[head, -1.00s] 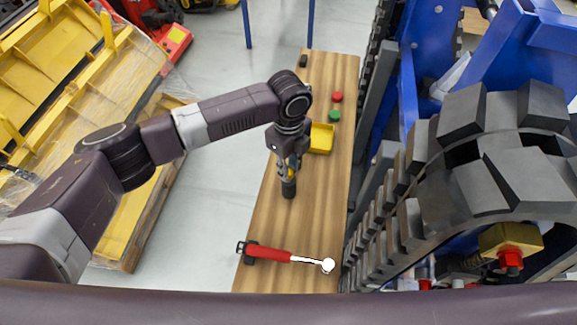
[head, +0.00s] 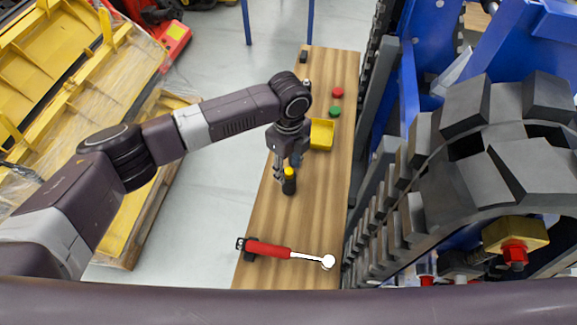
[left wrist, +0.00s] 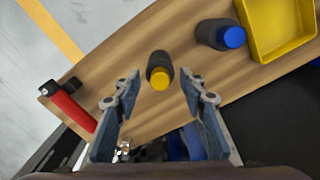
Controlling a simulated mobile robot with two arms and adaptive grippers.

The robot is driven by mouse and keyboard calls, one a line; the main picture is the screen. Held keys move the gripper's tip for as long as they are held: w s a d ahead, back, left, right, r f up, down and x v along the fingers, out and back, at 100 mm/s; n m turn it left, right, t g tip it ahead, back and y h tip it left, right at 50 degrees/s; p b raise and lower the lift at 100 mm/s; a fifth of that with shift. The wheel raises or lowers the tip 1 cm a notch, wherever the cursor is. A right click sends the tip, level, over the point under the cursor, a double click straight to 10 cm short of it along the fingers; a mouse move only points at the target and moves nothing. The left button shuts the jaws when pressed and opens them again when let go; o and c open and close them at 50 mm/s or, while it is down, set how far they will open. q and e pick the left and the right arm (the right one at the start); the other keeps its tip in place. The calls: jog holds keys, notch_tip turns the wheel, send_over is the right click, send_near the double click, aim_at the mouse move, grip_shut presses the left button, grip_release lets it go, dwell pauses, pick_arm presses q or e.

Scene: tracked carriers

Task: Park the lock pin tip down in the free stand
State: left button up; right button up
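A black round stand (head: 289,188) is on the wooden bench, with a yellow head (head: 289,174) at its top. This looks like the lock pin's head; any shaft and tip are hidden inside. In the left wrist view the yellow head (left wrist: 160,82) sits in the black stand (left wrist: 159,61). My left gripper (head: 286,168) is just above and beside it. Its two fingers are wide apart in the left wrist view, with nothing between them touching. A second black stand (left wrist: 209,32) holds a blue-headed piece (left wrist: 233,37). My right gripper is not in view.
A yellow tray (head: 321,135) lies beyond the stands. A red-handled tool (head: 268,250) lies near the bench's front end. Red (head: 337,92) and green (head: 334,112) buttons sit farther back. A large black track (head: 445,185) borders the bench's right side.

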pick_arm(q)
notch_tip(320, 180, up, 12)
dwell(0.6)
dwell(0.4)
